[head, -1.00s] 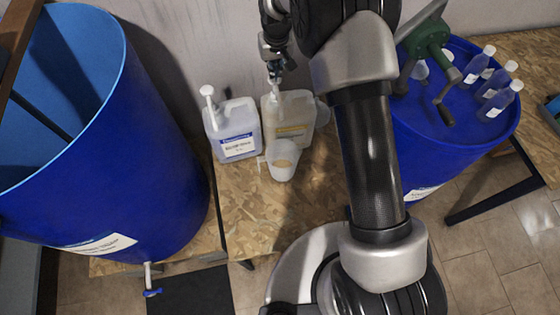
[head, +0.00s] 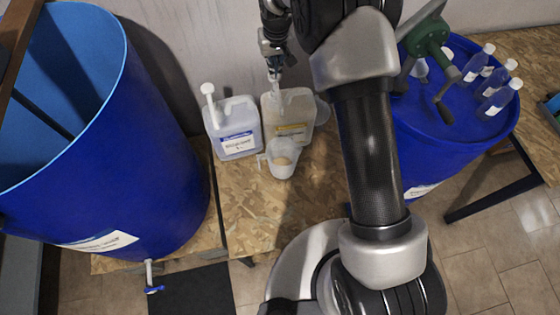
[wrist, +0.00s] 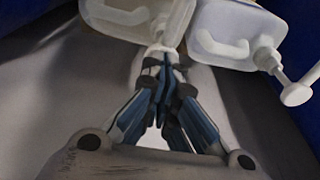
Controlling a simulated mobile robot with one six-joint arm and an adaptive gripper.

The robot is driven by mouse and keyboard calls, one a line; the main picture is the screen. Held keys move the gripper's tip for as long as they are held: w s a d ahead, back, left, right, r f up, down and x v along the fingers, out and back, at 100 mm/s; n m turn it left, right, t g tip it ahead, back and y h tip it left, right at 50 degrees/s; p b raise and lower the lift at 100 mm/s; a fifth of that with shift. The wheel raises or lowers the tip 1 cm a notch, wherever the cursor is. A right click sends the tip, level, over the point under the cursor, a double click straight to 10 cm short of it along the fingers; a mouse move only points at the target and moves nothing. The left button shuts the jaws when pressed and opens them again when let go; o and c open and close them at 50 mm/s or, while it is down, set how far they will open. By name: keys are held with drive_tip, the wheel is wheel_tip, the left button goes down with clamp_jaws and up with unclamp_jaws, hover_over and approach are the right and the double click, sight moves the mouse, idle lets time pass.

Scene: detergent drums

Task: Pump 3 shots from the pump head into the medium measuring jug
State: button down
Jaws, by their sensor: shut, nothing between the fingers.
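The translucent canister (head: 290,117) with a yellowish label stands on the wooden board against the wall, its pump head (head: 275,77) on top. My gripper (head: 273,70) is shut and empty, fingertips down at the pump head; I cannot tell whether they touch it. In the wrist view, the closed fingertips (wrist: 163,72) are close to the white pump head, which they partly cover. A translucent measuring jug (head: 282,158) stands upright in front of the canister, its handle to the left. A beige tint shows inside it; I cannot tell whether that is liquid.
A second canister (head: 236,130) with a white pump and blue label stands close on the left. A pale round vessel (head: 322,111) is partly hidden behind the canister. Blue drums stand left (head: 150,150) and right (head: 420,150); the right one carries a green hand pump and bottles.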

drive_tip(key=shift+s+f+b, duration=0.1)
drive_tip(key=shift+f+b, duration=1.2)
drive_tip(key=shift+f, duration=1.1)
drive_tip(key=shift+r+p, duration=1.85)
drive_tip(key=shift+r, duration=1.05)
drive_tip(key=shift+f, duration=0.15)
drive_tip(key=shift+f+b, duration=1.65)
drive_tip(key=shift+f, duration=1)
drive_tip(key=shift+r+p, duration=1.75)
drive_tip(key=shift+r, duration=1.05)
drive_tip(key=shift+r, duration=0.1)
drive_tip(key=shift+r+p, duration=1.95)
drive_tip(key=shift+r, duration=0.95)
